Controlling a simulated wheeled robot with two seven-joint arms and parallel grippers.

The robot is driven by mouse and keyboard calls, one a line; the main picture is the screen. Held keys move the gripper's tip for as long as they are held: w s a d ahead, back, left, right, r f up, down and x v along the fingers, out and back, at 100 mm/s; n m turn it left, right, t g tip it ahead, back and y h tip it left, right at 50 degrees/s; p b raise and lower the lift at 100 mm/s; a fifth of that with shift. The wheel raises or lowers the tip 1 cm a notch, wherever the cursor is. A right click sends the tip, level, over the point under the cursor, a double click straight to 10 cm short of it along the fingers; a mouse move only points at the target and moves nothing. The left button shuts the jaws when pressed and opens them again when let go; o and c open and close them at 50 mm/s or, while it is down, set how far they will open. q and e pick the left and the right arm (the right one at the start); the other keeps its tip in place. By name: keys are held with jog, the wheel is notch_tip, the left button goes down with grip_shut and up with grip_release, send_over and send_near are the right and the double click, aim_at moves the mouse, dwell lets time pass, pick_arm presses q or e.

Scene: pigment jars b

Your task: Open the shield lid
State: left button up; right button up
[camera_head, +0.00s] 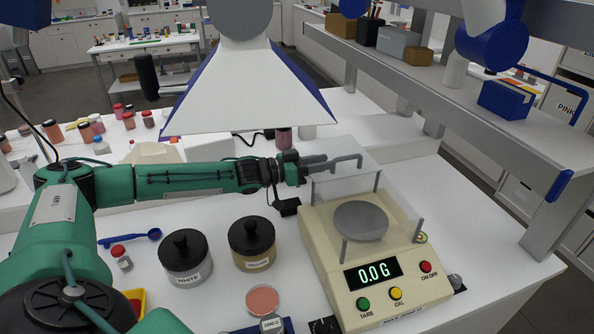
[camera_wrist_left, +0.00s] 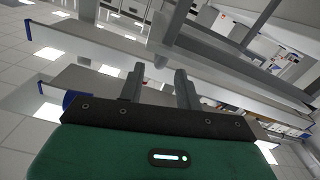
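The balance (camera_head: 384,284) is a cream box with a lit display reading 0.0 G and a round grey pan (camera_head: 361,221). A clear shield on thin grey posts stands around the pan. Its clear lid (camera_head: 346,183) appears to lie flat on top, with a grey bar handle (camera_head: 347,160). My left gripper (camera_head: 322,163) reaches in from the left at the handle's near end. In the left wrist view its two fingers (camera_wrist_left: 160,75) are apart, with a grey bar (camera_wrist_left: 172,28) beyond and between the tips. I cannot tell whether they touch it. My right gripper is not in view.
Two black-lidded jars, white (camera_head: 186,258) and tan (camera_head: 252,243), stand left of the balance. A pink dish (camera_head: 262,300) is in front. A white flared hood (camera_head: 246,90) hangs above my left forearm. A grey shelf (camera_head: 450,95) runs behind the balance at the right.

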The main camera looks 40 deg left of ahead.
pick_arm(q)
jog(key=b+v, duration=0.1)
jog(key=v, duration=0.6)
jog(key=shift+r, duration=0.1)
dwell(0.4)
